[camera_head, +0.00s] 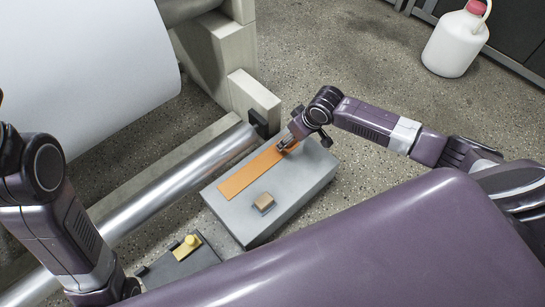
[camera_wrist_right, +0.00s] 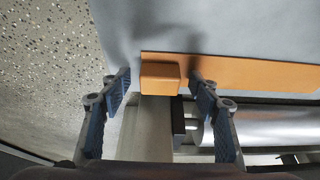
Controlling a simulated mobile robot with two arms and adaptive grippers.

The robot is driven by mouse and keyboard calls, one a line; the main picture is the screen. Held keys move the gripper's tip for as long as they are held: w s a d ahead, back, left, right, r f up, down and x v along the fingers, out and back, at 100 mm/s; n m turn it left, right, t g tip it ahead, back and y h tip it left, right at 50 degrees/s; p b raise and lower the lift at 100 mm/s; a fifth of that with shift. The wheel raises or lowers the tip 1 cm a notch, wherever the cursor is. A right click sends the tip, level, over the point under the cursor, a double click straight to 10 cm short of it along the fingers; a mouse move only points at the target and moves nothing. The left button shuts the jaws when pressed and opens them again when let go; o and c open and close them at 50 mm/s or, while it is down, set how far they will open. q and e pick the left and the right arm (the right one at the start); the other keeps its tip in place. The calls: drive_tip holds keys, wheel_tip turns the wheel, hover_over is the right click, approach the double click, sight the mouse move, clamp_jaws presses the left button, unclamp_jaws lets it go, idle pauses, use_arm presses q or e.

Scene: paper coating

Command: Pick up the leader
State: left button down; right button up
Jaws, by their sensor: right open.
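The leader (camera_head: 245,176) is a long flat orange strip lying on top of a grey box-like table (camera_head: 225,210). Its far end is under my right gripper (camera_head: 284,147) in the head view. In the right wrist view, the leader (camera_wrist_right: 255,73) runs off to the right, and a small orange block-like tab (camera_wrist_right: 160,77) at its end sits between the spread fingers of my right gripper (camera_wrist_right: 160,84). The fingers are apart, one on each side of the tab, with nothing gripped. My left arm shows at the left edge of the head view, but its gripper fingers do not show.
A small brown block on a dark base (camera_head: 264,202) sits on the table. A shiny metal roller (camera_head: 175,180) runs beside it, below a large white paper roll (camera_head: 80,70). A white jug (camera_head: 457,42) stands far right.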

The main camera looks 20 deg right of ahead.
drive_tip(key=shift+f, duration=0.15)
drive_tip(key=shift+c, duration=0.3)
drive_tip(key=c, duration=1.2)
drive_tip(key=shift+c, duration=0.2)
